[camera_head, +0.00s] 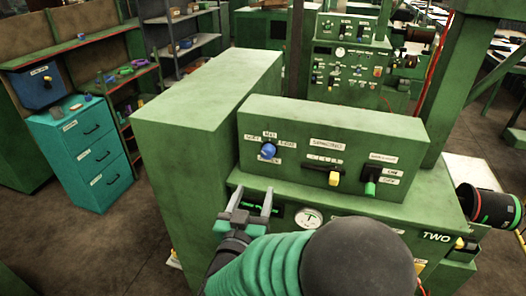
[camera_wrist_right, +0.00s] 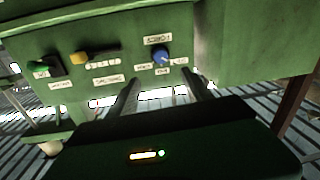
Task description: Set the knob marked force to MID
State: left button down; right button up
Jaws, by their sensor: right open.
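The blue round knob (camera_head: 268,151) sits on the left of the green control panel's front. Small white labels stand to its left, above, to its right and below. Their words are too small to read surely, and I cannot tell where the knob points. It also shows in the right wrist view (camera_wrist_right: 160,55), beyond the fingers. My right gripper (camera_head: 253,194) is below and slightly left of the knob, apart from it. Its two fingers (camera_wrist_right: 160,90) are spread with nothing between them. My left gripper is not in view.
To the knob's right are a yellow slider (camera_head: 334,178) and a green switch (camera_head: 370,187). A gauge (camera_head: 309,218) and dark display sit on the lower ledge. A tall green cabinet (camera_head: 180,150) stands left of the panel. A black roller (camera_head: 490,207) sticks out at right.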

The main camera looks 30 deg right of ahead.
jog(key=p, duration=0.2)
send_near(267, 156)
jog(key=d, duration=0.1)
jog(key=x, duration=0.4)
jog(key=p+x, duration=0.1)
jog(key=x, duration=0.2)
jog(key=shift+w+a+r, duration=0.15)
jog(key=shift+w+a, duration=0.25)
jog(key=shift+w+d, duration=0.3)
jog(key=shift+d, duration=0.35)
jog(key=shift+w+d, duration=0.1)
jog(key=shift+d, duration=0.1)
jog(key=c, duration=0.3)
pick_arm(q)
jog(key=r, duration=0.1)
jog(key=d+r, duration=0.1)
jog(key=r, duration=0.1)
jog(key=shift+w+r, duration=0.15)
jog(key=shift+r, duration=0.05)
pick_arm(e)
jog(key=shift+a, duration=0.15)
grip_shut()
